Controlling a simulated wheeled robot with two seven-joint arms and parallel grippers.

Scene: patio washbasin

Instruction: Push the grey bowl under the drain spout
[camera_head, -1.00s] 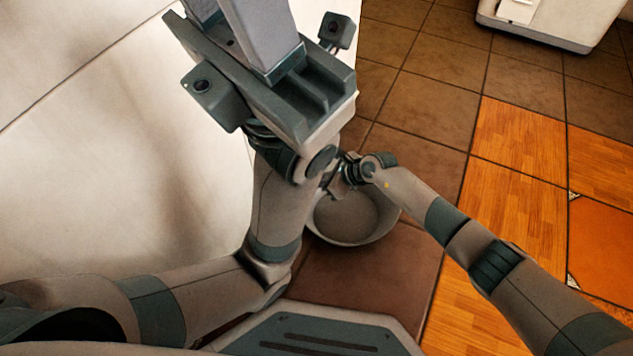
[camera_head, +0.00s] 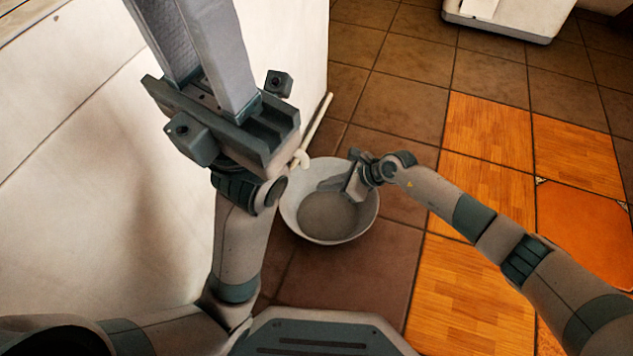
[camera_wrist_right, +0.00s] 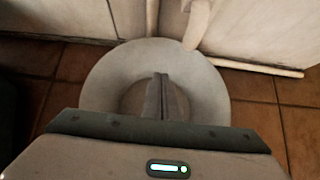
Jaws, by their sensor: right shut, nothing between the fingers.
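The grey bowl (camera_head: 330,232) stands upright on the brown tiles beside the white cabinet; it also shows in the right wrist view (camera_wrist_right: 100,85). The drain spout (camera_head: 300,160) is a cream pipe end by the cabinet. In both views it overlaps the bowl's far rim; its height above the rim is unclear. My right gripper (camera_head: 352,186) is shut and empty, its fingers (camera_wrist_right: 160,98) pointing into the bowl. Whether they touch its wall is unclear. My left gripper (camera_head: 205,45) is raised over the cabinet side, its fingertips cut off by the top edge.
The white cabinet (camera_head: 90,190) fills the left. Brown tiles (camera_head: 405,105) are clear behind and right of the bowl, with orange wooden tiles (camera_head: 485,130) further right. A white unit (camera_head: 515,18) stands at the back.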

